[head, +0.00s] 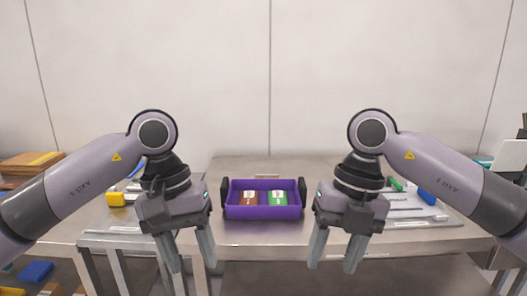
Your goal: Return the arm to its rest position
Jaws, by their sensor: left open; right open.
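My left gripper (190,250) is open and empty, with its fingers pointing down in front of the table's near edge, left of the purple bin. My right gripper (335,250) is open and empty, fingers pointing down, right of the bin. The two arms stand in nearly mirrored poses. The purple bin (263,213) with dark side handles sits on the table between the grippers, apart from both. A brown packet (249,198) and a green packet (278,198) lie side by side in it.
Cardboard (32,160) is stacked at the far left. A blue item (36,271) lies low at the left. A plain wall (220,70) stands behind.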

